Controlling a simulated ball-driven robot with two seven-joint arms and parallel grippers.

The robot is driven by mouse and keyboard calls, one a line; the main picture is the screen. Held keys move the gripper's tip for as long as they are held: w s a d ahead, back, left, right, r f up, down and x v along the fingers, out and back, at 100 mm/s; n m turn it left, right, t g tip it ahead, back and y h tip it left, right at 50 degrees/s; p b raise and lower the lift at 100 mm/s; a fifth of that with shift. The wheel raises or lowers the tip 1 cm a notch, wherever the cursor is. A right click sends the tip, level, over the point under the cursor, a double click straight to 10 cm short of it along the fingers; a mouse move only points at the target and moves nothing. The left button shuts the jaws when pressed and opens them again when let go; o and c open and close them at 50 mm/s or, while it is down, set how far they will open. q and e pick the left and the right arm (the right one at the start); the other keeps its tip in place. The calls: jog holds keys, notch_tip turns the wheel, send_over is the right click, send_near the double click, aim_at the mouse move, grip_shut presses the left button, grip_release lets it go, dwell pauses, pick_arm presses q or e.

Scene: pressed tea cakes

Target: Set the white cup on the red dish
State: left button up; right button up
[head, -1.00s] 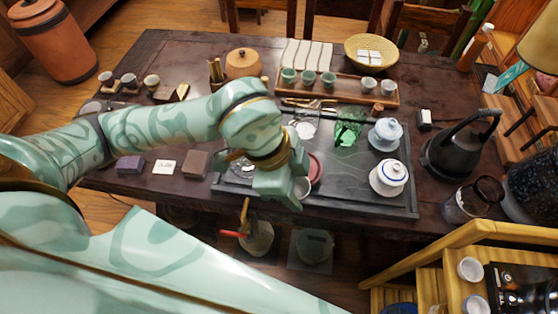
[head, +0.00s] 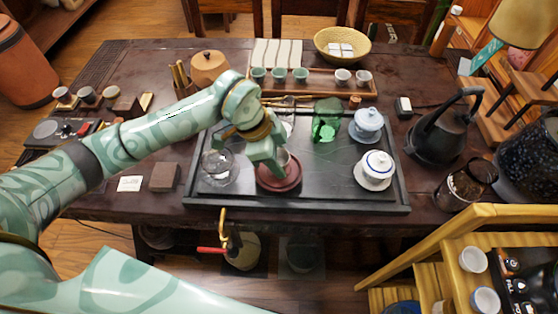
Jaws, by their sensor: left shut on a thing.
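The red dish (head: 280,184) is a round, dark red saucer on the black tea tray (head: 330,196), near the tray's front edge. My left gripper (head: 279,170) points down over the dish. It is shut on the white cup (head: 285,158), which is mostly hidden behind the fingers; only a pale piece of it shows. The cup is over the dish's inside, but I cannot tell whether it touches the dish. My right gripper is not in view.
A clear glass vessel (head: 218,167) stands left of the dish. A green glass piece (head: 326,122), a pale blue lidded bowl (head: 367,125) and a white lidded bowl (head: 375,168) stand to the right. A black kettle (head: 437,135) stands beyond the tray.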

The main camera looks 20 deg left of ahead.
pick_arm(q)
jog(key=shift+f, duration=0.8)
jog(key=shift+r, duration=0.15)
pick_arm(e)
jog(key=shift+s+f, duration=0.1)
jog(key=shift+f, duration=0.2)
pick_arm(q)
jog(key=o, duration=1)
jog(key=p+v, duration=0.3)
jog(key=v, duration=0.9)
jog(key=shift+p, duration=0.4)
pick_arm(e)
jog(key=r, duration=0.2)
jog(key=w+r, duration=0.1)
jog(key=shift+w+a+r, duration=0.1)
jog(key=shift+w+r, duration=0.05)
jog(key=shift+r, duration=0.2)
